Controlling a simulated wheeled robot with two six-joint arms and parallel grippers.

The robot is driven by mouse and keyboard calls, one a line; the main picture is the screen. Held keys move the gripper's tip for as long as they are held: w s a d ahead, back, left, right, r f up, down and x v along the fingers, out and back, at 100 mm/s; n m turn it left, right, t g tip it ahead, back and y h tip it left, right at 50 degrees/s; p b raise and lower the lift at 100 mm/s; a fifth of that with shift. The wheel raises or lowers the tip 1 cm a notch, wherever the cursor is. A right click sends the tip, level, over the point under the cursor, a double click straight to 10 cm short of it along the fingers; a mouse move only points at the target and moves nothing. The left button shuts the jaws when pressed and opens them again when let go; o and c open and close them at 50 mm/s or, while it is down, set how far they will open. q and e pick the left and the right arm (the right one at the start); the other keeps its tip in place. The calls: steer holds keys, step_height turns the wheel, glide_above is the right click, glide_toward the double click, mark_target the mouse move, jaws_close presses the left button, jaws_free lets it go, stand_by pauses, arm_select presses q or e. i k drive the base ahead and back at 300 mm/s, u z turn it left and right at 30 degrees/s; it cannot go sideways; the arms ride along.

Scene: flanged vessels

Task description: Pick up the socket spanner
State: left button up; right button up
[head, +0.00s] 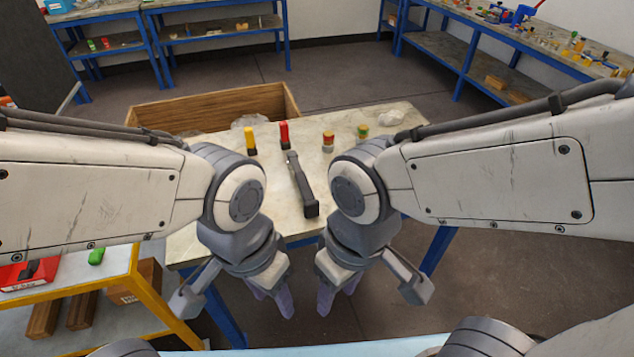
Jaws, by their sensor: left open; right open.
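A long dark grey tool (300,184), which looks like the socket spanner, lies on the pale worktable (222,258). Its thicker block-like end points towards me, and its far end is near a red-handled tool. My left gripper (272,300) is open and hangs in front of the table's near edge, nearer to me than the tool and to its left. My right gripper (338,292) is open and hangs at a similar distance, slightly right of the tool. Both are apart from the tool, and I see nothing in them.
A yellow-handled tool (250,138), the red-handled tool (284,134) and two small banded items (328,141) (362,132) stand at the table's back. A wooden crate (285,100) is behind. A yellow-framed shelf (150,305) stands at left. Blue-legged benches line the walls.

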mark_target(311, 205)
steer(key=z, duration=0.15)
steer(key=i, duration=0.95)
steer(key=u, duration=0.2)
